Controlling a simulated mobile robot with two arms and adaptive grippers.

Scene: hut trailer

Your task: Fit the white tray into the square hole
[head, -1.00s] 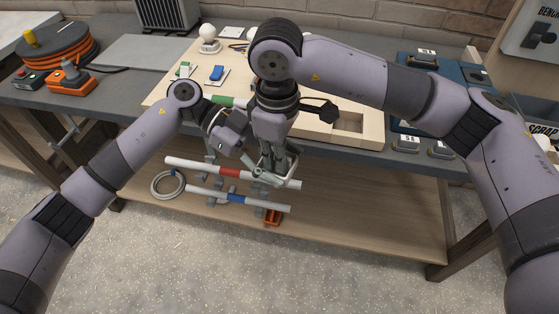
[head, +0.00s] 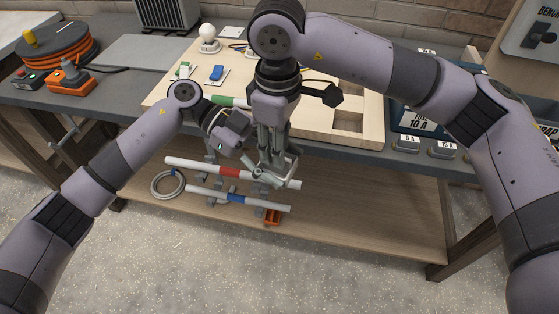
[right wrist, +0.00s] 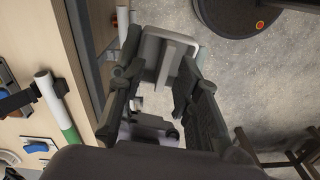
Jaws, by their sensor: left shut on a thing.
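The white tray (head: 268,178), pale grey-white in this light, is in front of the bench edge, above the lower shelf. My left gripper (head: 250,155) is shut on it from the left; the exact contact is partly hidden. My right gripper (head: 274,165) points down at the tray from above. In the right wrist view the tray (right wrist: 152,52) lies at the tips of my right gripper (right wrist: 160,72), whose fingers stand apart on either side of it. The square hole (head: 348,122) is in the pale wooden board (head: 312,118), to the right of both grippers, and is empty.
White pipes with a red band (head: 230,173) and a blue band (head: 236,199) run along the bench front below the grippers. A light bulb (head: 208,40) and a blue switch (head: 217,73) stand on the board. Fuse boxes (head: 412,120) lie to the right.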

